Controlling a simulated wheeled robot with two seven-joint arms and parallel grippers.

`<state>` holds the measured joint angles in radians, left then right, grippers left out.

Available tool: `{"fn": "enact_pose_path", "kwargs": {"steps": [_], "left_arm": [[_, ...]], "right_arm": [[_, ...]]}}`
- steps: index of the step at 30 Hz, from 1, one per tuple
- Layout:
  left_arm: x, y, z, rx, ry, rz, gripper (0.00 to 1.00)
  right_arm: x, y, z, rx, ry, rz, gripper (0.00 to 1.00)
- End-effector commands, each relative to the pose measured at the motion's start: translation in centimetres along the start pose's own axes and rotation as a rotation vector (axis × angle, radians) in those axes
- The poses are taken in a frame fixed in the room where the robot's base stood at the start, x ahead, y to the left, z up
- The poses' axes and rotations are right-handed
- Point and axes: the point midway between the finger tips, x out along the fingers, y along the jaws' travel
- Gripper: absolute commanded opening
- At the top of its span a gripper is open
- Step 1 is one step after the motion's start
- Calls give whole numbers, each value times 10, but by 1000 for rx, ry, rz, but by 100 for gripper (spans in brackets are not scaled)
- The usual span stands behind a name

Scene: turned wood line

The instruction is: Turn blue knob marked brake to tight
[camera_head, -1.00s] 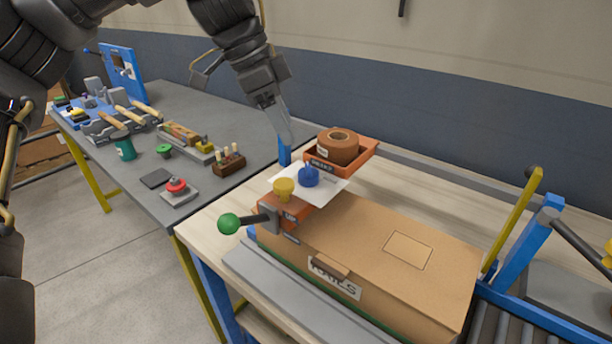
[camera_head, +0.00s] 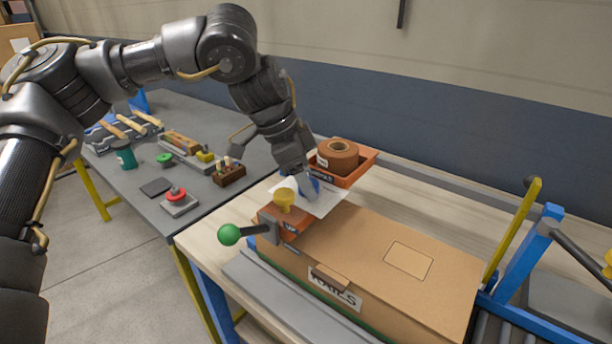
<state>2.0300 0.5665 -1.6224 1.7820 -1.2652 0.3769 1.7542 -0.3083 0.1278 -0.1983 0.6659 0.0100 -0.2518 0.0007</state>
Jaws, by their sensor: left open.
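The blue knob (camera_head: 315,184) sits on a white sheet (camera_head: 328,204) on the bench, just behind a yellow knob (camera_head: 285,197). My left gripper (camera_head: 309,191) is open and has come down at the blue knob, its fingers hiding most of it. I cannot tell whether the fingers touch the knob or stand around it. The knob's marking and its setting are not readable. My right gripper is not in view.
An orange tray (camera_head: 362,167) with a brown roll (camera_head: 338,153) stands close behind the knob. A green-balled lever (camera_head: 229,235) sticks out to the left. A large cardboard box (camera_head: 370,265) fills the front. The grey table at left holds several tools.

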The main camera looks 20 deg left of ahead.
Motion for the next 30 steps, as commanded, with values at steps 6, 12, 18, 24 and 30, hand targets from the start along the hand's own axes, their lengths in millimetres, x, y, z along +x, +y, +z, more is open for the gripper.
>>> {"fn": "enact_pose_path", "kwargs": {"steps": [6,12,18,24,30], "left_arm": [[0,0,0,0,0,0,47],[0,0,0,0,0,0,21],[-1,0,0,5,0,2,14],[-3,-1,-1,52,0,24,14],[-4,-1,-2,169,0,76,14]], "right_arm": [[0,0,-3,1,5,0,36],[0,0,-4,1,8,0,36],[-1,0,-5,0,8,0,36],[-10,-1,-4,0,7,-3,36],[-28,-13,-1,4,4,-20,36]]}}
